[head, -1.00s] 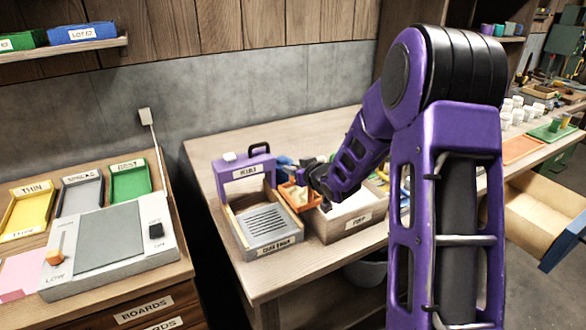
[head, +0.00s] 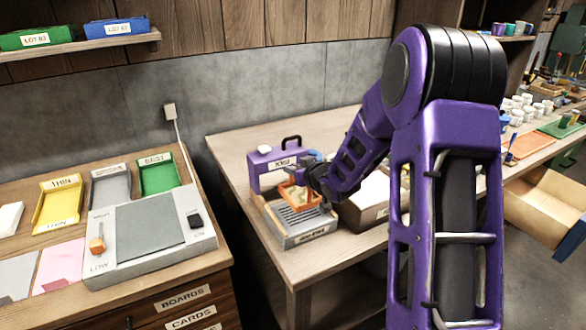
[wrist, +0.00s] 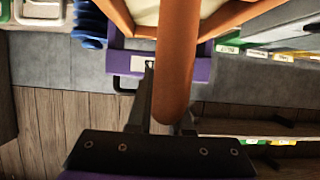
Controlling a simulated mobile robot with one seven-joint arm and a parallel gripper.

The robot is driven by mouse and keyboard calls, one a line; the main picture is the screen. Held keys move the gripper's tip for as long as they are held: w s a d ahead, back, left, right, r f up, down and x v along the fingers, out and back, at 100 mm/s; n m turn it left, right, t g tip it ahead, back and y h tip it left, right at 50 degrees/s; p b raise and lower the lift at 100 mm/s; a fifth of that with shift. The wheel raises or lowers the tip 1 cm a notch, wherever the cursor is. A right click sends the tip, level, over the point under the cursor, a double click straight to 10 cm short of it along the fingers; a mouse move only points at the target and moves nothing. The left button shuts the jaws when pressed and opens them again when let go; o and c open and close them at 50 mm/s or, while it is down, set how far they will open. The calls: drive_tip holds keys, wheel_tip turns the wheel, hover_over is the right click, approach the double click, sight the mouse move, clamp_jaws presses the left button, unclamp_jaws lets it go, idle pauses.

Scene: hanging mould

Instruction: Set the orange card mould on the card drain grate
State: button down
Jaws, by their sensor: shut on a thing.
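The orange card mould (head: 299,196) has a cream content inside. In the head view it appears over the back right of the card drain grate (head: 290,221), a grey slatted grate in a wooden tray. I cannot tell whether the two touch. My gripper (head: 314,181) is shut on the mould. In the wrist view the mould's orange handle (wrist: 176,60) runs between the fingers of my gripper (wrist: 171,105), with the mould body (wrist: 222,22) beyond. My gripper and the mould hide part of the grate.
A purple rack (head: 263,174) with a black handle stands behind the grate. A box (head: 362,212) with a white top stands close on its right. On the left bench are a grey press-like device (head: 150,235) and yellow, grey and green trays. Bare bench lies left of the grate.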

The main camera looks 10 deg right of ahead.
sight(293, 185)
drive_tip(key=shift+f+b, duration=1.95)
drive_tip(key=shift+f, duration=0.6)
drive_tip(key=shift+f+b, duration=0.35)
drive_tip(key=shift+f, duration=0.05)
drive_tip(key=c, duration=0.8)
unclamp_jaws()
drive_tip(key=shift+o, duration=0.2)
